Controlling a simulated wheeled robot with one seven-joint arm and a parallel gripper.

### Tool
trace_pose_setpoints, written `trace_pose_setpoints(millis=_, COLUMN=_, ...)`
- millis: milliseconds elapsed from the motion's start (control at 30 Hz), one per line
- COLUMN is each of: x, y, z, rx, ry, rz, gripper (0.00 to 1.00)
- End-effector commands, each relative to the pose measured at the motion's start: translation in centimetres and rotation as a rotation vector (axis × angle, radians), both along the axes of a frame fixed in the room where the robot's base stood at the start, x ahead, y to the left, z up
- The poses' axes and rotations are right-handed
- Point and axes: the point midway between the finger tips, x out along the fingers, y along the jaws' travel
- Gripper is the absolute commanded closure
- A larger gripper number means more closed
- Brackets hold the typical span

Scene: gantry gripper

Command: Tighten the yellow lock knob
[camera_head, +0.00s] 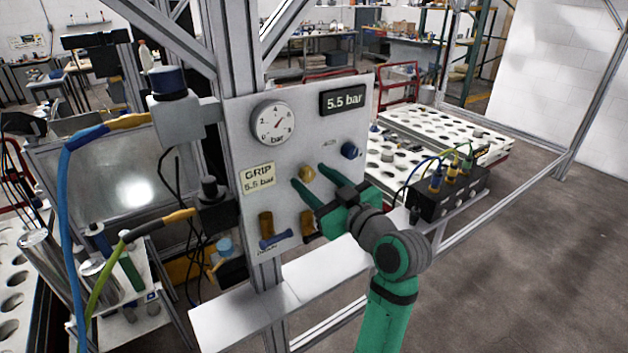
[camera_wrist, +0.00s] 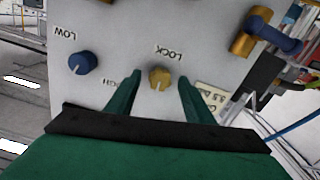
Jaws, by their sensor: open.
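The yellow lock knob (camera_head: 306,173) sits on the light grey panel (camera_head: 230,115), left of a blue knob (camera_head: 349,150). In the wrist view the yellow knob (camera_wrist: 159,78) is under the printed word LOCK, with a pale pointer mark on its face. My gripper (camera_head: 308,176) reaches the panel from the lower right. In the wrist view its green fingers (camera_wrist: 158,85) stand open on either side of the yellow knob, with a gap on both sides. I cannot tell how far the fingertips are from the panel face.
The blue knob (camera_wrist: 82,63) beside the word LOW is outside the fingers. A round gauge (camera_head: 273,123), a 5.5 bar display (camera_head: 342,99) and a GRIP 5.5 bar label (camera_head: 258,178) are on the panel. A blue-handled brass fitting (camera_head: 275,240) is lower left. A black connector box (camera_head: 448,197) stands right.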

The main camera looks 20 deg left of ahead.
Motion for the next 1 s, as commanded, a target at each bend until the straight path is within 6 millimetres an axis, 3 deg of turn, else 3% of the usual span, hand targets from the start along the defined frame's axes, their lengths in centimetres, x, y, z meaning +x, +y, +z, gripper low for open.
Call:
trace_pose_setpoints(millis=233, x=0.04, y=0.06, z=0.0, rx=0.0, ry=0.0, rz=0.0, gripper=0.52)
trace_pose_setpoints(millis=400, x=0.04, y=0.03, z=-0.01, rx=0.0, ry=0.0, rz=-0.001, gripper=0.9)
trace_pose_setpoints(millis=433, x=0.04, y=0.03, z=-0.01, rx=0.0, ry=0.0, rz=-0.001, gripper=0.93)
trace_pose_setpoints(millis=1000, x=0.02, y=0.01, z=-0.03, rx=0.103, ry=0.133, rz=-0.001, gripper=0.93)
